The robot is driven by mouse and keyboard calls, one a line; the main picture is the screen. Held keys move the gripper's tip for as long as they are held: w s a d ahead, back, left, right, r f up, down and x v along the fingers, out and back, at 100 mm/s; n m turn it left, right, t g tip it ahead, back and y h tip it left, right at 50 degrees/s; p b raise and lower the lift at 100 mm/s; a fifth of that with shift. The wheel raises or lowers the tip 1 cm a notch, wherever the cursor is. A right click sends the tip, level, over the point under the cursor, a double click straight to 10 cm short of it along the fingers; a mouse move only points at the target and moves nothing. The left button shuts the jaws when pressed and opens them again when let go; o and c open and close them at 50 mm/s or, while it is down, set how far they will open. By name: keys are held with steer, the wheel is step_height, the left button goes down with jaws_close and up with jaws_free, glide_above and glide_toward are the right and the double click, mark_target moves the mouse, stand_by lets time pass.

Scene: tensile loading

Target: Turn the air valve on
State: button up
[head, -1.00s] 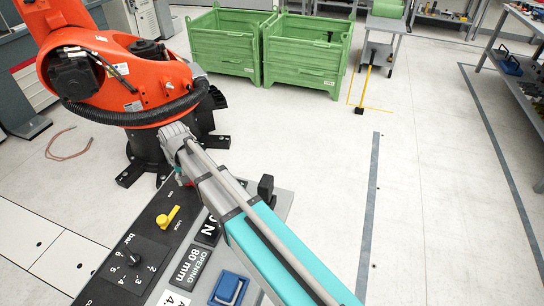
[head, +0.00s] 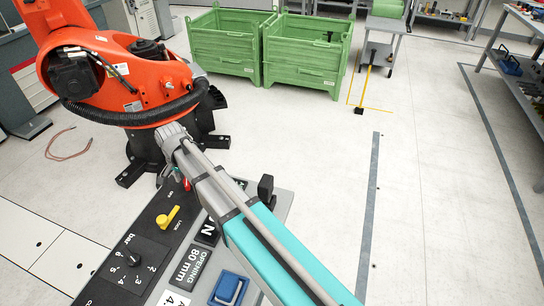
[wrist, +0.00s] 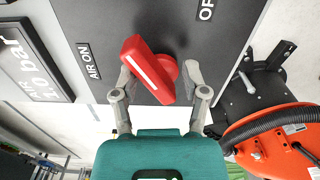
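The red air valve handle (wrist: 148,68), with a white stripe, stands on a dark panel in the wrist view. It is tilted, its upper end leaning left towards the "AIR ON" label (wrist: 89,61). A second label, cut off to "OF" (wrist: 206,9), is at the upper right. My gripper (wrist: 158,76) is open, one finger on each side of the handle. The left finger is close to it; contact is unclear. There is a gap to the right finger. In the head view my gripper (head: 172,142) is over the panel's far end, where a bit of red (head: 186,184) shows.
The control panel (head: 283,204) carries a yellow lever (head: 168,216), a black bar knob (head: 132,258) and a blue button (head: 229,289). An orange robot arm (head: 130,85) stands just behind. Green crates (head: 305,52) are farther back.

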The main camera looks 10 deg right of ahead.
steer(key=shift+m, duration=0.4)
steer(key=shift+a+r, duration=0.1)
steer(key=shift+r, duration=0.2)
step_height(320, 180, up, 14)
steer(key=p, duration=1.4)
steer(key=s+d+n, duration=0.1)
steer(key=s+d, duration=0.2)
steer(key=d, duration=0.6)
steer(key=s+d+n, duration=0.2)
steer(key=s+d, duration=0.1)
steer(key=d, duration=0.6)
steer(key=s+d+n, duration=0.1)
steer(key=s+d, duration=0.2)
steer(key=d, duration=0.7)
steer(key=shift+s+f+n, duration=0.25)
steer(key=shift+f+n, duration=0.15)
